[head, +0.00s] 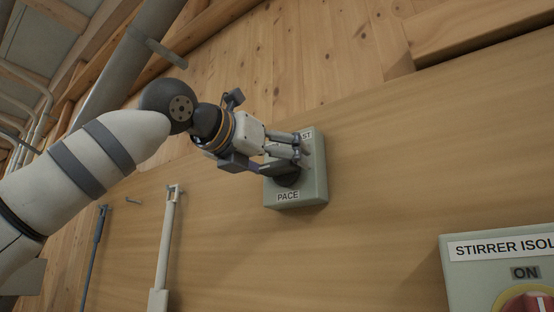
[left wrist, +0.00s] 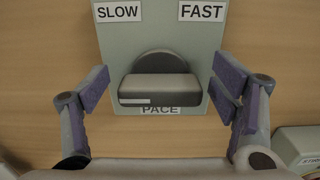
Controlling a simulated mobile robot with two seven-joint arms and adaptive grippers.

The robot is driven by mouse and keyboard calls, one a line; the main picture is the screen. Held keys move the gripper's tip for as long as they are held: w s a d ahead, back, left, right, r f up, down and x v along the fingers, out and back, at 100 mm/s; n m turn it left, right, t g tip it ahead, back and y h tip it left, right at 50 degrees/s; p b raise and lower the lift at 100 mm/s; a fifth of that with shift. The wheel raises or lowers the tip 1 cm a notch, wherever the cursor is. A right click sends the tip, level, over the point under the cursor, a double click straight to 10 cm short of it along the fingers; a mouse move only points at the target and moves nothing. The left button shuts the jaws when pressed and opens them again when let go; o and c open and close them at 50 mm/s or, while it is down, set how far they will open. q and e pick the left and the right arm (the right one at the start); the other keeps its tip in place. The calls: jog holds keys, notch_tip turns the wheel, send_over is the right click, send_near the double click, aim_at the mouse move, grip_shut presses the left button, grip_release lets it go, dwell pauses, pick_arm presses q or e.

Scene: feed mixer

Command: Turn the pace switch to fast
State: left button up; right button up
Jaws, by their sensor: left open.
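The pace switch is a dark grey knob (left wrist: 158,86) with a raised bar across it, on a pale green box (left wrist: 205,48) fixed to the wooden wall. In the left wrist view the bar lies level, with a white mark on its left half. The SLOW label (left wrist: 118,11) is at upper left, the FAST label (left wrist: 202,11) at upper right, and PACE is below, partly covered by the knob. My left gripper (left wrist: 161,88) is open, one finger each side of the knob, with visible gaps. In the head view my left gripper (head: 298,147) is at the box (head: 312,190), hiding much of its face.
A stirrer isolator box (head: 462,275) with a red knob (head: 528,304) is at lower right. Tools with long handles, one white (head: 167,240) and one dark (head: 96,250), hang on the wall at lower left. The wall between the boxes is clear.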

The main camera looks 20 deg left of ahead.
pick_arm(q)
jog(key=shift+w, duration=0.1)
jog(key=c, duration=1.2)
jog(key=shift+o, duration=0.2)
